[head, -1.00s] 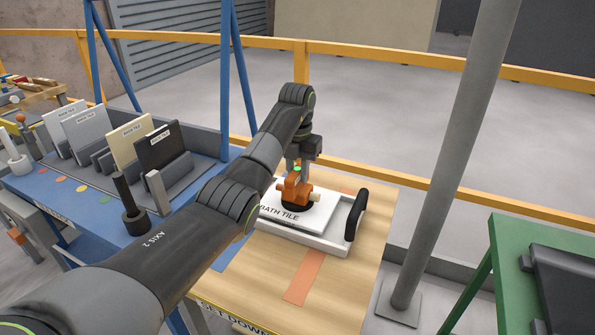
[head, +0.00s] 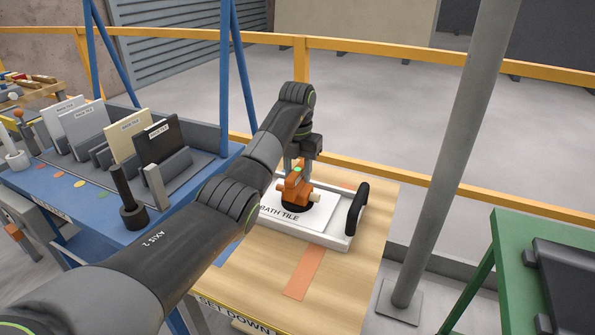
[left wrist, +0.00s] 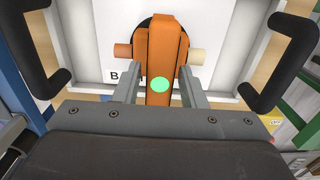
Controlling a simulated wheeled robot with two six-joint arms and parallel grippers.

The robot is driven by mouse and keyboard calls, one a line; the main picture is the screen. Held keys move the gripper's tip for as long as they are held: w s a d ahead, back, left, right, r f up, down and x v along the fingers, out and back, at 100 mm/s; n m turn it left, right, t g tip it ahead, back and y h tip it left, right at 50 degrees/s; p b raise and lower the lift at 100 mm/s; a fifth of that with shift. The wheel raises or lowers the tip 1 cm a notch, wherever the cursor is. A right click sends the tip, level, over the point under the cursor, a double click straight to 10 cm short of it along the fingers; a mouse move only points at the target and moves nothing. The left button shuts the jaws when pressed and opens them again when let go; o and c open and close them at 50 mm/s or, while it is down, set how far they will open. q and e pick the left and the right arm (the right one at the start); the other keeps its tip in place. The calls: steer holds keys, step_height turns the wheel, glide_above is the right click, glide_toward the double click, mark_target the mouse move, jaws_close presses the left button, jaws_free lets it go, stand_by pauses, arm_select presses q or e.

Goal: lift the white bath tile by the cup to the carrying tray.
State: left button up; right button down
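The white bath tile (head: 283,216) lies flat in the carrying tray (head: 327,240), a shallow white tray with black end handles. The cup (head: 296,189), with an orange body, a black round pad and a green light, sits on the tile. My left gripper (head: 300,165) comes down over the cup from above. In the left wrist view my gripper (left wrist: 160,82) has a finger on each side of the orange cup (left wrist: 161,50) and looks shut on it. The tile (left wrist: 202,75) and tray (left wrist: 222,88) show beneath. My left arm hides the tray's left part. My right gripper is out of view.
The tray rests on a wooden table (head: 345,275) with an orange strip. To the left, a blue bench (head: 95,215) holds several upright tiles in a rack. A grey post (head: 440,170) and a green stand (head: 510,260) are on the right. A yellow rail runs behind.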

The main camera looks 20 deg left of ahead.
arm_select(q)
steer(key=shift+o, duration=1)
steer(key=shift+f, duration=0.1)
steer(key=shift+f, duration=0.1)
